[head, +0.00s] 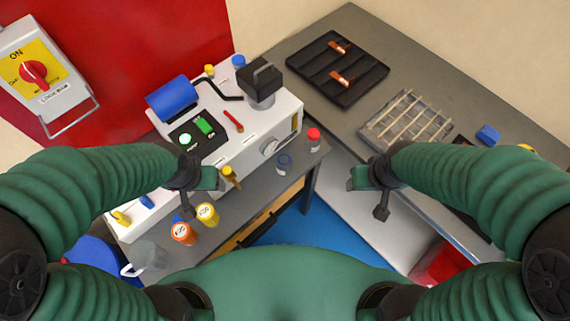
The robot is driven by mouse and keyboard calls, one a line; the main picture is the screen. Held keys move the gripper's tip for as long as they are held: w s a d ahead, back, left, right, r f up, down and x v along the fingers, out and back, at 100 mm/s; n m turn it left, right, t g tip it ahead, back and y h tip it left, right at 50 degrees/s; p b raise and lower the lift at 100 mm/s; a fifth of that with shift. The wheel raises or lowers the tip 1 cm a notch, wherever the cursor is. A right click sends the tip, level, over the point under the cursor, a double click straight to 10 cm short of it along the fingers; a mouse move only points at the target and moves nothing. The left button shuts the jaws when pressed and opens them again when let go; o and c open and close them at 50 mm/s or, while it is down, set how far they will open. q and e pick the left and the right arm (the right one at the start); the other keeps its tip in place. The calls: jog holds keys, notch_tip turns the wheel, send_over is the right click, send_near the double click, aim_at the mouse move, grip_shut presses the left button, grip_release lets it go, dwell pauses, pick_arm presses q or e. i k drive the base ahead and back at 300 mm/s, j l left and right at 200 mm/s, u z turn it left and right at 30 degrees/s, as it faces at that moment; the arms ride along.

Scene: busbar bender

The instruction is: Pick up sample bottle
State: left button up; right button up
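Several small bottles stand on the grey bench. A clear one with a red cap (313,138) is upright at the bench's right end. An orange-labelled bottle (183,233) and a yellow-labelled bottle (207,215) stand together near the front edge. I cannot tell which one is the sample bottle. My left gripper (203,196) is above the bench, just above the labelled bottles in the picture, with its fingers apart and nothing seen between them. My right gripper (366,196) is over the gap beside the right-hand table, fingers apart and empty, right of the red-capped bottle.
A white machine (265,137) with a blue cylinder (172,98) stands on the bench. A clear jug (150,257) is at the front left and a blue-rimmed glass (284,163) near the red-capped bottle. The right table holds a black tray (318,82) and a wire rack (405,121).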

aim_at(284, 162)
jog(key=i+l+u, duration=0.15)
jog(key=u, duration=0.25)
jog(key=i+l+u, duration=0.15)
jog(key=u, duration=0.2)
